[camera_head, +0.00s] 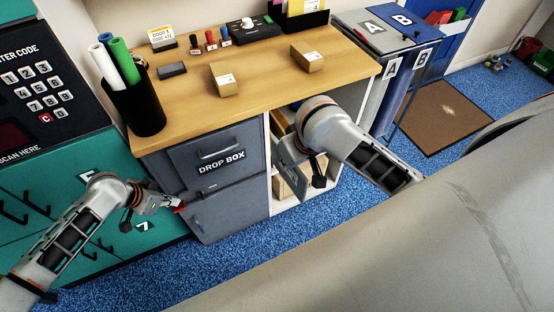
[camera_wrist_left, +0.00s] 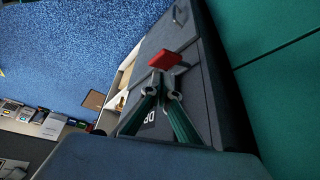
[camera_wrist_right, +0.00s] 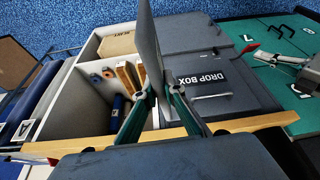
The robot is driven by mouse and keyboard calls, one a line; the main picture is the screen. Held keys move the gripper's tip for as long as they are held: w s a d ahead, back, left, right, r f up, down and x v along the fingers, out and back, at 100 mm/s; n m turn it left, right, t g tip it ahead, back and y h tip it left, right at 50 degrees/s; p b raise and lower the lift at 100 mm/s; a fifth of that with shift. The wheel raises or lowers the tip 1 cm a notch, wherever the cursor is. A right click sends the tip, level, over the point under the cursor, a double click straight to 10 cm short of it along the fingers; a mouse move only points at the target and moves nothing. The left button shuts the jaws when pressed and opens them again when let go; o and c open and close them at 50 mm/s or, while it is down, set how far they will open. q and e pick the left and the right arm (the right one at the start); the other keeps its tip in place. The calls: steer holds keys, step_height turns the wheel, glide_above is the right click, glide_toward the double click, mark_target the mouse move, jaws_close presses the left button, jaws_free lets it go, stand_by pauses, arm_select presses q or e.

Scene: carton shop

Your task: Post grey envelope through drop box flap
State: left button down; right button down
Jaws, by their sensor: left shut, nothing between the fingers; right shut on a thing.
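The grey envelope (camera_head: 289,168) is in my right gripper (camera_head: 313,165), in front of the open shelf just right of the drop box. In the right wrist view the envelope (camera_wrist_right: 150,42) stands upright between the shut fingers (camera_wrist_right: 160,88). The grey drop box (camera_head: 235,144) has a labelled front flap with a handle; the flap looks closed. The drop box also shows in the right wrist view (camera_wrist_right: 212,98). My left gripper (camera_head: 176,204) is shut and empty at the left edge of the drop box's lower front. A small red piece (camera_wrist_left: 165,60) shows at its fingertips.
An open shelf (camera_wrist_right: 85,95) adjoins the drop box. Teal lockers (camera_head: 50,178) stand left. Bins A and B stand at the right. Blue floor lies in front.

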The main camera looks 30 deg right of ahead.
steer(key=w+a+r+n+g+y, duration=0.2)
steer(key=w+a+r+n, duration=0.2)
steer(key=a+r+n, duration=0.4)
steer(key=w+a+r+n+g+y, duration=0.25)
steer(key=a+r+n, duration=0.3)
steer(key=n, duration=0.35)
steer(key=w+f, duration=0.4)
steer(key=w, duration=0.1)
steer(key=shift+w+a, duration=0.15)
steer(key=shift+a, duration=0.25)
arm_select(q)
steer(key=shift+f, duration=0.15)
stand_by(0.7)
steer(key=shift+f, duration=4.3)
arm_select(e)
step_height(320, 180, down, 6)
steer(key=shift+w, duration=0.2)
